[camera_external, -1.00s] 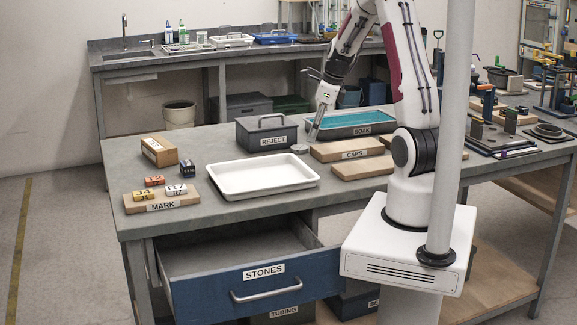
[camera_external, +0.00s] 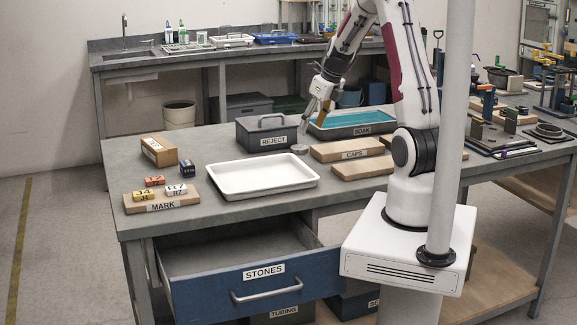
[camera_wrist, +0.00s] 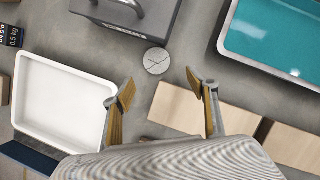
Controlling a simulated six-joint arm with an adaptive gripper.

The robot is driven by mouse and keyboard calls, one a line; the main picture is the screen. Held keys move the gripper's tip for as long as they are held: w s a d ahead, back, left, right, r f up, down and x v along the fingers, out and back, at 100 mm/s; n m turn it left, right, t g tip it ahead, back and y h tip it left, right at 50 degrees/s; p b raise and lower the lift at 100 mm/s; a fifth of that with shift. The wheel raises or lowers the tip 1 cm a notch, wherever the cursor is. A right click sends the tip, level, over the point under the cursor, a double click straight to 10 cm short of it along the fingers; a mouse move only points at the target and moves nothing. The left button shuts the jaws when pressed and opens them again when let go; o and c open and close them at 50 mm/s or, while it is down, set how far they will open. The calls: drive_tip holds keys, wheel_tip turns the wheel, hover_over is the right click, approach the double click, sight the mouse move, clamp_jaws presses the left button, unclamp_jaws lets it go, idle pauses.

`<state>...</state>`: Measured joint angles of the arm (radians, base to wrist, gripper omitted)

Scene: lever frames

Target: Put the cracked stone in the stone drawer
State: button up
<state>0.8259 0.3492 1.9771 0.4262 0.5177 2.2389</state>
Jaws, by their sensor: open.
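The cracked stone (camera_wrist: 157,61) is a small round grey disc with dark crack lines. It lies on the bench in the wrist view, ahead of my gripper (camera_wrist: 160,92) and between the lines of its two fingers. In the external view the stone (camera_external: 299,149) sits beside the front right of the REJECT box. My gripper (camera_external: 308,126) is open and empty above the bench, a little above and behind the stone. The drawer labelled STONES (camera_external: 223,288) is pulled open below the bench front; its visible interior is empty.
The lidded REJECT box (camera_external: 267,133), the SOAK tray (camera_external: 357,123) of teal liquid and the wooden CAPS boards (camera_external: 348,152) surround the stone closely. An empty white tray (camera_external: 262,178) lies nearer. The MARK board (camera_external: 163,200) with small blocks is at left.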

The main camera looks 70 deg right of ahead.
sight(300, 147)
drive_tip(key=shift+x, duration=1.3)
drive_tip(key=shift+w, duration=0.1)
drive_tip(key=shift+w+a+x, duration=0.1)
drive_tip(key=shift+w+x, duration=0.05)
drive_tip(key=shift+x, duration=0.65)
drive_tip(key=shift+w+a+x, duration=0.1)
drive_tip(key=shift+a+x, duration=0.05)
drive_tip(key=shift+x, duration=1.55)
drive_tip(key=shift+c, duration=0.3)
drive_tip(key=c, duration=1.2)
drive_tip(key=shift+c, duration=0.2)
